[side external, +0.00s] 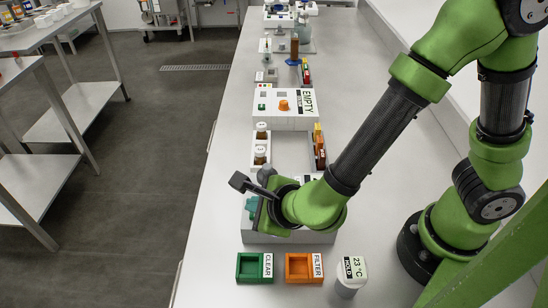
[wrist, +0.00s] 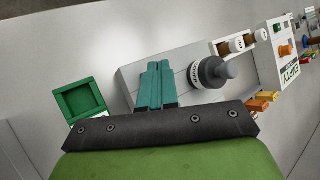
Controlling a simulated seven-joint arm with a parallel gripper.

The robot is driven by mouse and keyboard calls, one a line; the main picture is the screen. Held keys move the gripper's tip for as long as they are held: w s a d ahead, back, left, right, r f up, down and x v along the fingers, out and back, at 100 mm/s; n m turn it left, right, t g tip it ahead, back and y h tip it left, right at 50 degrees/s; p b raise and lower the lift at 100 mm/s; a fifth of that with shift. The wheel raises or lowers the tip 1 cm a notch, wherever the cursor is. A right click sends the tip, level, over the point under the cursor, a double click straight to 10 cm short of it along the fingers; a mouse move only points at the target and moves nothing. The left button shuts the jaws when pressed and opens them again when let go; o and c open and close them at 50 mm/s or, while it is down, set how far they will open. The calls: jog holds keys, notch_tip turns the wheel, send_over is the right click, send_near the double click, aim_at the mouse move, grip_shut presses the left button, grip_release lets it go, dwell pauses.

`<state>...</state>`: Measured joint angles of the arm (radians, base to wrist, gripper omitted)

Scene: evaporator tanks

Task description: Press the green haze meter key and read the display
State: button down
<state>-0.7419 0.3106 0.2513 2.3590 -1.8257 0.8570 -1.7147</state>
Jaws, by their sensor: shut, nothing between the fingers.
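A white box (side external: 298,121) marked EMPTY stands mid-bench in the side view, with a small green key (side external: 262,107) and an orange knob (side external: 283,105) on top. I cannot tell for sure that this is the haze meter, and no reading can be made out. The box also shows at the upper right of the wrist view (wrist: 285,55). My gripper (side external: 251,207) is well in front of it, low over a grey block (side external: 290,238). Its teal fingers (wrist: 158,64) are shut together and empty. I cannot tell whether they touch the block.
A dark bottle (wrist: 211,73) stands close beside the fingers. A green CLEAR tray (side external: 254,279), an orange FILTER tray (side external: 303,281) and a white 23 °C unit (side external: 352,286) line the front. White-capped vials (side external: 261,131) stand between my gripper and the box.

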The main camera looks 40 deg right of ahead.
jog(key=shift+r, duration=0.4)
jog(key=shift+r, duration=2.5)
